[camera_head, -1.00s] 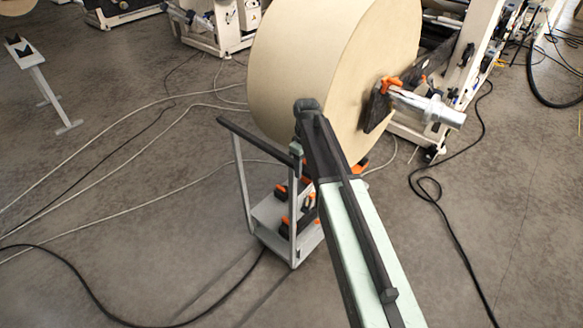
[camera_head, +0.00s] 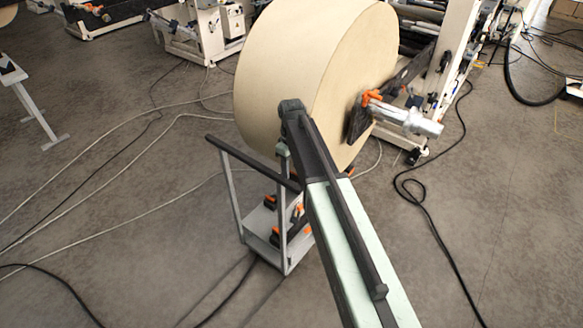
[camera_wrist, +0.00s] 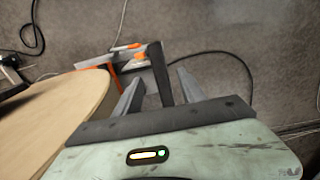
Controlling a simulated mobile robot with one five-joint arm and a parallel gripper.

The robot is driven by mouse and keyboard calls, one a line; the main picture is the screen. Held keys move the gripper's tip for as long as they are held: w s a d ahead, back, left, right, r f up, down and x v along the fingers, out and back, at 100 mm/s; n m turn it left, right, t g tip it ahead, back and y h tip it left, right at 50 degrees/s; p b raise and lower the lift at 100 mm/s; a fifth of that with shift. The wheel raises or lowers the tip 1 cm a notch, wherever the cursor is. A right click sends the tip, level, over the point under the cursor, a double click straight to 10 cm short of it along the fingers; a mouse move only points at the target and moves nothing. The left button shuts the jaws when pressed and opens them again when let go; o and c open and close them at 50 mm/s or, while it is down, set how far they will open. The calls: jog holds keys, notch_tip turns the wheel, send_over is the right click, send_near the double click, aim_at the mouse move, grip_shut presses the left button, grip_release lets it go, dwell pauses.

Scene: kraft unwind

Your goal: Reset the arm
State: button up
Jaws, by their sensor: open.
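My gripper (camera_wrist: 158,80) is open in the wrist view, its two grey fingers spread. A dark bar, the handle of a grey cart (camera_wrist: 160,68), shows between the fingers in that picture; I cannot tell whether they touch it. Nothing is seen gripped. In the head view my arm (camera_head: 335,210) reaches up and forward from the bottom, with its far end in front of the big kraft paper roll (camera_head: 290,75). The gripper itself is mostly hidden there, near the cart's handle (camera_head: 250,162).
The cart's shelf (camera_head: 258,222) carries orange and black tools. The roll also fills the left of the wrist view (camera_wrist: 60,120). A metal shaft (camera_head: 405,118) sticks out beside the roll. Black and pale cables (camera_head: 425,210) cross the floor. A grey stand (camera_head: 35,110) is far left.

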jog(key=shift+d+f, duration=0.2)
jog(key=shift+f, duration=0.05)
jog(key=shift+s+d+f+b, duration=0.1)
jog(key=shift+d+f+b, duration=0.4)
jog(key=shift+d+b, duration=0.25)
jog(key=s+d+f+m+b, duration=0.1)
jog(key=s+d+m, duration=0.3)
jog(key=s, duration=0.5)
jog(key=s+d+f+m+b, duration=0.2)
jog(key=s+d+m, duration=0.2)
jog(key=s, duration=0.5)
jog(key=shift+s+d+f+m, duration=0.15)
jog(key=shift+s+m, duration=0.2)
jog(key=shift+m, duration=0.35)
